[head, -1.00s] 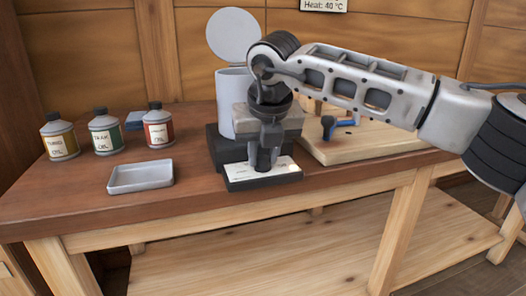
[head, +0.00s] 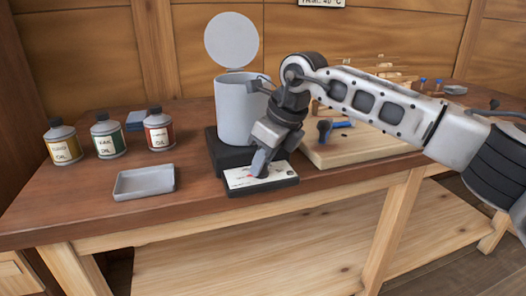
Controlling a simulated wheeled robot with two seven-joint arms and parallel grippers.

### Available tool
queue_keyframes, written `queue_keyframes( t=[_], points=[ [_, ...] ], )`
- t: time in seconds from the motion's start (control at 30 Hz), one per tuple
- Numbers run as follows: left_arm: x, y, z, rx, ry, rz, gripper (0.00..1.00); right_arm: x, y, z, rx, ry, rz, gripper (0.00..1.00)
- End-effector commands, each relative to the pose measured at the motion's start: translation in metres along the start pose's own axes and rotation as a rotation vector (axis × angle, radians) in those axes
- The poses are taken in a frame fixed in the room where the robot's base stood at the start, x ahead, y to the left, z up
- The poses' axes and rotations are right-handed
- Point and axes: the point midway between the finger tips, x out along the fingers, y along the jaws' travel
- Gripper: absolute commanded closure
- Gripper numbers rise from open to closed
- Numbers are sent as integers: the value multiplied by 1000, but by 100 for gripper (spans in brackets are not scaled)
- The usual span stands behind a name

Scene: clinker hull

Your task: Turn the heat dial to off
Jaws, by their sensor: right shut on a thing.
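The control panel (head: 238,181) is a white plate on a dark base at the table's front edge, in front of a grey pot (head: 234,112) with its round lid (head: 232,41) raised. The heat dial itself is hidden by my right gripper (head: 258,172). That gripper comes down tilted onto the middle of the panel and is shut on the dial between its fingers. A small reddish mark shows on the plate beside the fingertips. The dial's pointer position cannot be read. My left gripper is not in view.
Three labelled bottles, yellow (head: 62,146), green (head: 107,138) and red (head: 158,132), stand on the left. A shallow grey tray (head: 145,183) lies in front of them. A wooden board (head: 335,152) with a blue-handled tool (head: 339,125) lies right of the pot.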

Motion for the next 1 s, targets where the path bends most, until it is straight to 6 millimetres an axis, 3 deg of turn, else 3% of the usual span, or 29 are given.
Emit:
queue_keyframes(
  t=[0.17,0.73,0.77,0.8,1.0],
  points=[
    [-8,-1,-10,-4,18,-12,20,-2,-1,1,-54,-2,21,97],
    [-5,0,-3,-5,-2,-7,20,-1,-1,1,-83,-2,31,97],
    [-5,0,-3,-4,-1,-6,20,-1,-1,1,-82,-2,31,66],
    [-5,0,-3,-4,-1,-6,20,-1,-1,1,-82,-2,31,55],
    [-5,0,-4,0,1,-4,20,0,0,1,-81,-1,32,53]
  ],
)
